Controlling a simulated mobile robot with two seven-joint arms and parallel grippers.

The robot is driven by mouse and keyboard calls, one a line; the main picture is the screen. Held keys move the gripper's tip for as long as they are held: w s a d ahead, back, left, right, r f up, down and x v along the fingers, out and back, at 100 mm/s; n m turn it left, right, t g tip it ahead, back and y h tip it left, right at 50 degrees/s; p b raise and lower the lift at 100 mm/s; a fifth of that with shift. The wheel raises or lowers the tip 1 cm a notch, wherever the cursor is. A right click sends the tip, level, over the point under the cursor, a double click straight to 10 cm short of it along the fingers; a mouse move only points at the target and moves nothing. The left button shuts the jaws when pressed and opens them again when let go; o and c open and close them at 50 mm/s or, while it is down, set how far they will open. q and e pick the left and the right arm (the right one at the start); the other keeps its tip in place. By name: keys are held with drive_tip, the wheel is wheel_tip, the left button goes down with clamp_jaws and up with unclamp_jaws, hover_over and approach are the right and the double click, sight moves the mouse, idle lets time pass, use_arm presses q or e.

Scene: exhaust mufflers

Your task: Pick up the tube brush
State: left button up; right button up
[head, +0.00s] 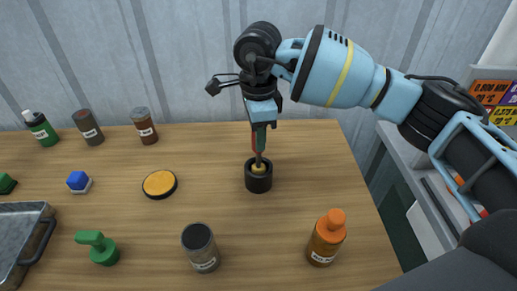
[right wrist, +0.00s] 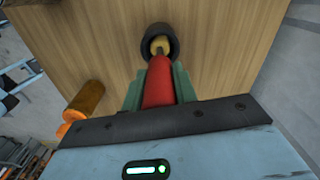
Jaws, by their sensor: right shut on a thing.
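The tube brush (head: 258,168) stands upright with its yellow head down in a small black cup (head: 259,184). Its red handle (right wrist: 159,85) rises toward my right gripper (head: 260,140), which comes down from above and is shut on it. In the right wrist view, green fingers flank the red handle, and the yellow head is inside the opening of the black cup (right wrist: 143,44). The lowest part of the brush is hidden by the cup. My left gripper is not in view.
An orange bottle (head: 326,238) stands at the front right, and a grey jar (head: 201,248) and a green piece (head: 103,248) at the front. A yellow-black disc (head: 159,184) lies left of the cup. Several bottles line the back left. A metal tray (head: 22,235) is at the left edge.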

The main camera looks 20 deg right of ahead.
wheel_tip(320, 180, up, 9)
drive_tip(key=shift+f, duration=0.1)
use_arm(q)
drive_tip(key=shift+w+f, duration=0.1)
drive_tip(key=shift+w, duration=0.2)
use_arm(e)
drive_tip(key=shift+r, duration=0.65)
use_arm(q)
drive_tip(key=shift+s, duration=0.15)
